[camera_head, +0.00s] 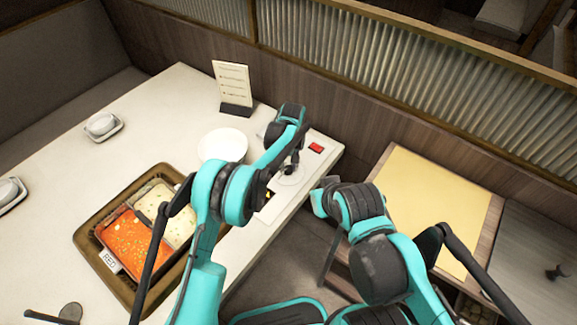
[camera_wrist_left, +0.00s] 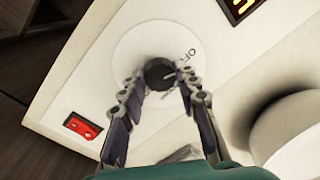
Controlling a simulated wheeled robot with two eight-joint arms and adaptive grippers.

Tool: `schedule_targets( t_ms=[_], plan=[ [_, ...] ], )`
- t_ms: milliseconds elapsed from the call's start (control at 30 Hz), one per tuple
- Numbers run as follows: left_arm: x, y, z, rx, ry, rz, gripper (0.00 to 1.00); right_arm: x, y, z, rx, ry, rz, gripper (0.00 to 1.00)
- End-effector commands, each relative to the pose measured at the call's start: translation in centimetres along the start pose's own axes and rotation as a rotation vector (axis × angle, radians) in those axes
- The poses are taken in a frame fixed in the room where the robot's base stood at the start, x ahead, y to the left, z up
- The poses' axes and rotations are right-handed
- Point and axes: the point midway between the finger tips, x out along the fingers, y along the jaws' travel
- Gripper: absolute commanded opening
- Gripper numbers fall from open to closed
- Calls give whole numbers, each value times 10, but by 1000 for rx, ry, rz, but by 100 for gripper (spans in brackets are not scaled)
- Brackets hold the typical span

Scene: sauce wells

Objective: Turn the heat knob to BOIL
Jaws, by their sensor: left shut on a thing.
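The heat knob (camera_wrist_left: 159,74) is a small black knob on a pale round dial in the left wrist view. The letters "OF" show on the dial beside it; other markings are hidden or too faint to read. My left gripper (camera_wrist_left: 158,82) is shut on the knob, one finger on each side. In the head view my left gripper (camera_head: 288,168) reaches down to the white control panel (camera_head: 318,143) at the table's right edge. My right arm shows at the right of the panel, but I cannot make out its fingers clearly.
A red switch (camera_head: 316,148) sits on the panel. A white plate (camera_head: 222,145) lies close left of the left arm. A menu card (camera_head: 233,84) stands behind. A divided pot of red and pale broth (camera_head: 88,238) sits left. A yellow-topped table (camera_head: 432,205) is at right.

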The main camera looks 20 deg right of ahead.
Motion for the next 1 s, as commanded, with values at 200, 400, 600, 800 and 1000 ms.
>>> schedule_targets(
  t_ms=[200, 400, 600, 800, 1000],
  plan=[
    [0, 0, 0, 164, 9, 0, 2, 1, 0, 0, 0, 0, 0, 0],
    [0, 0, 1, 353, 19, -1, 2, 1, 0, 1, 0, 0, 0, 0],
    [0, 0, 1, 543, 29, -1, 2, 2, 0, 1, 0, 0, 0, 0],
    [1, 0, 1, 732, 40, 0, 2, 2, 0, 2, 0, 0, 0, 0],
    [0, -1, 2, 922, 49, 0, 2, 3, 0, 2, 0, 0, 0, 0]
  ],
)
